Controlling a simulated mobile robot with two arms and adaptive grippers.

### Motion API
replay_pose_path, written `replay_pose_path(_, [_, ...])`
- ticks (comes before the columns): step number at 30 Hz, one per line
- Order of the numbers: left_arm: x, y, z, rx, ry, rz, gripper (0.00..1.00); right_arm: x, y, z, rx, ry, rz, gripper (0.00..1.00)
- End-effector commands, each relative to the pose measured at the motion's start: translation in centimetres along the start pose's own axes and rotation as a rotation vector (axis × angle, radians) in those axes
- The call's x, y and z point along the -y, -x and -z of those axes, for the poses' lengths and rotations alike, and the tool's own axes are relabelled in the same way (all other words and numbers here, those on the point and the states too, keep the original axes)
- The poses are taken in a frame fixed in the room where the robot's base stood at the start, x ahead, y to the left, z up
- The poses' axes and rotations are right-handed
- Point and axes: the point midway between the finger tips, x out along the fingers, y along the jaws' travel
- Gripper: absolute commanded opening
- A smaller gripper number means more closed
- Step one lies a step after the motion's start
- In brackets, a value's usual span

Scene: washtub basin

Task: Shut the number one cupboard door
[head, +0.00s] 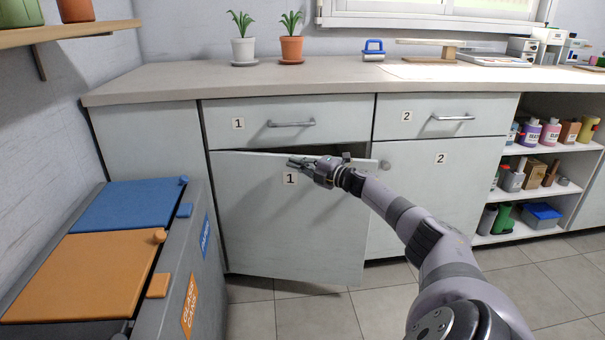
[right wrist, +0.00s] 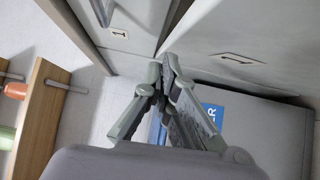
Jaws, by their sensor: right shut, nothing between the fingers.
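The number one cupboard door (head: 285,225) is pale grey and stands ajar below the number one drawer (head: 335,128). Its right edge is swung out, and a dark gap (head: 330,149) shows above its top. My right gripper (head: 293,163) is shut and empty at the door's upper part, just above its "1" label (head: 290,179). In the right wrist view its fingertips (right wrist: 167,65) meet near the door (right wrist: 215,40) and its label (right wrist: 238,59). I cannot tell whether they touch the door. My left gripper is not in view.
Bins with blue (head: 130,203) and orange (head: 85,270) lids stand at the left, close to the door's hinge side. The number two cupboard door (head: 440,195) is shut at the right. Open shelves (head: 520,229) with bottles are beyond it. Tiled floor in front is clear.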

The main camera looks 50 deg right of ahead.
Motion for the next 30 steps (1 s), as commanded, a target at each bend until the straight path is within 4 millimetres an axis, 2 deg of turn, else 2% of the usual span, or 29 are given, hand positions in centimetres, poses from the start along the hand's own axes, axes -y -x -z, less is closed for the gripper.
replay_pose_path(1, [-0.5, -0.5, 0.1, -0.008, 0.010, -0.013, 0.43, 0.2, 0.4, 0.0, -0.001, 0.002, 0.003, 0.00])
replay_pose_path(30, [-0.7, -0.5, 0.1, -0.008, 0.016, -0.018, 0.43, -0.6, 7.2, 0.4, -0.003, 0.005, -0.005, 0.00])
